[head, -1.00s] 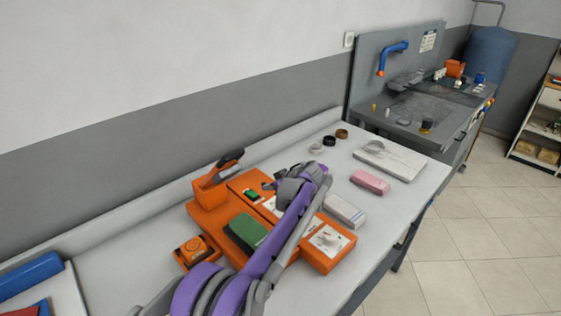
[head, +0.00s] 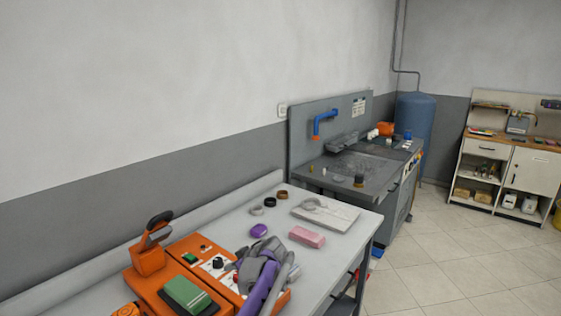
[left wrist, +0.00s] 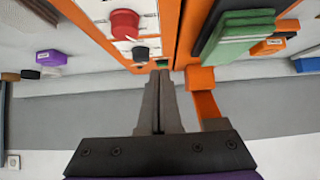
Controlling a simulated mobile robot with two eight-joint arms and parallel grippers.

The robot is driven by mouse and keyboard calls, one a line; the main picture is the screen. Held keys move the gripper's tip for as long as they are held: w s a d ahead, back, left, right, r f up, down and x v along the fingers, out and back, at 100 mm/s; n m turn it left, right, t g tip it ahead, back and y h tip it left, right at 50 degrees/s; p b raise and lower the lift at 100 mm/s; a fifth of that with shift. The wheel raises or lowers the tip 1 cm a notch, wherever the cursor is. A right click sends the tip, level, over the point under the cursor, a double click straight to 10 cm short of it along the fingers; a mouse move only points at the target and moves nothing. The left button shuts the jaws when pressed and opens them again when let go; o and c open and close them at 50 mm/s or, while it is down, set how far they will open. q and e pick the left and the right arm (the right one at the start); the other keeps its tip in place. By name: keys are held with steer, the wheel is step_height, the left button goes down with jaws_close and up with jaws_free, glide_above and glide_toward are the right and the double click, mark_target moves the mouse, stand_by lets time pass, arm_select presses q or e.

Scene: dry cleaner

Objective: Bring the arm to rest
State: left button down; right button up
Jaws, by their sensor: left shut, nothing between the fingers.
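My left gripper (head: 240,268) is over the orange machine (head: 186,248) on the light table, partly hidden by my own purple and grey arm in the head view. In the left wrist view, its two dark fingers (left wrist: 160,76) are together with nothing between them. They point toward the orange machine, with a red knob (left wrist: 124,24) and a black knob (left wrist: 140,52) beyond and to their left. My right gripper is in neither view.
A green block (head: 186,294) lies on the machine. A purple piece (head: 259,230), a pink block (head: 306,237) and a pale board (head: 326,214) lie farther along the table. A grey sink unit (head: 345,180) stands beyond. The tiled floor at right is mostly clear.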

arm_select(q)
steer(key=s+a+r+m+h, duration=0.1)
steer(key=s+m, duration=0.1)
steer(key=s, duration=0.6)
steer(key=s+a+r+m+g+h, duration=0.1)
steer(key=s+a+m+h, duration=0.1)
steer(key=s, duration=0.6)
steer(key=s+a+r+m+h, duration=0.1)
steer(key=s+m, duration=0.1)
steer(key=s, duration=0.7)
steer(key=s+d+f+m+h, duration=0.1)
steer(key=s+f, duration=0.3)
steer(key=s, duration=0.6)
steer(key=s+d+f+m+h, duration=0.1)
steer(key=s+f+m+h, duration=0.2)
steer(key=s, duration=0.7)
steer(key=shift+f, duration=0.95)
